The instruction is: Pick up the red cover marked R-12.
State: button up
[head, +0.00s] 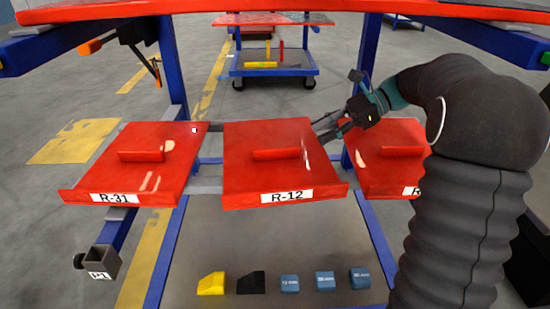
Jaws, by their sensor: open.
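The red cover marked R-12 (250,179) lies in the middle of the rack in the head view, with its white label (287,197) on the front edge. A raised red bar-shaped handle (276,154) sits at its centre. My gripper (318,132) is open and empty. It comes in from the right, over the right back part of the R-12 cover, close to the right end of the handle. I cannot tell whether a finger touches the cover.
A red cover marked R-31 (120,180) lies to the left. Another red cover (385,175) lies to the right, its label partly hidden by my arm. A red shelf edge (280,10) runs overhead. Blue posts (172,70) frame the rack. Small blocks (290,284) lie on the lower shelf.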

aim_at(280, 148)
jog(key=shift+w+d+f+m+y, duration=0.2)
jog(key=shift+w+d+y, duration=0.1)
jog(key=shift+w, duration=0.15)
jog(key=shift+w+d+f+m+y, duration=0.15)
jog(key=shift+w+d+y, duration=0.1)
jog(key=shift+w, duration=0.2)
jog(key=shift+w+a+f, duration=0.1)
jog(key=b+x, duration=0.2)
jog(key=x, duration=0.6)
jog(key=shift+b+x, duration=0.75)
jog(key=shift+x, duration=1.95)
jog(key=shift+f, duration=0.1)
grip_shut()
